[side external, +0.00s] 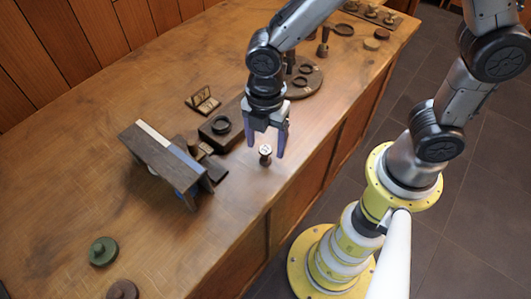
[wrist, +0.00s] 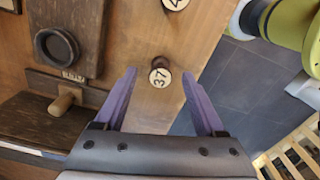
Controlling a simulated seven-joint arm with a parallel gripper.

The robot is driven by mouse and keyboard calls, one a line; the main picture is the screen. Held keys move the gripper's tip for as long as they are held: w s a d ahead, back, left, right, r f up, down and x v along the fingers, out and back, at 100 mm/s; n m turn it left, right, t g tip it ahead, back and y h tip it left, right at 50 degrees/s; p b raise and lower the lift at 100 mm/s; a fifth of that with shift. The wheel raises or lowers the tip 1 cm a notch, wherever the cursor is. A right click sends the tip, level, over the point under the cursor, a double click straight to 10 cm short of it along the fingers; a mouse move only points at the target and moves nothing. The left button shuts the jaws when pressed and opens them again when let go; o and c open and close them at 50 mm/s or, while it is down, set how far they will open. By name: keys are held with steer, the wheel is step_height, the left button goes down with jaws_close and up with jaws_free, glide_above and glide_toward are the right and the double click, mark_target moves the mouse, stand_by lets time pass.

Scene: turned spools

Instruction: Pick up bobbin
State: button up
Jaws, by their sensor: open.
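The bobbin (side external: 265,153) is a small dark brown turned spool with a pale round end marked 37. It stands on the wooden bench near its front edge. The wrist view shows its pale numbered face (wrist: 159,78) towards the camera. My gripper (side external: 264,157) is open and empty, pointing down at the bobbin. In both views the bobbin appears between the two purple fingers (wrist: 159,72), with a gap on each side. I cannot tell exactly how far the fingertips are above or around it.
A dark block with a ring (side external: 220,127) and a dark wooden stand (side external: 160,152) are left of the gripper. A round board (side external: 303,80) with items lies behind. A green spool (side external: 103,251) sits at lower left. Bare bench lies in front of the bobbin.

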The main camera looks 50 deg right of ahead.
mark_target(266, 149)
step_height(266, 149, down, 3)
steer(key=shift+a+f, duration=0.1)
steer(key=shift+f, duration=0.1)
jaws_close()
stand_by(0.3)
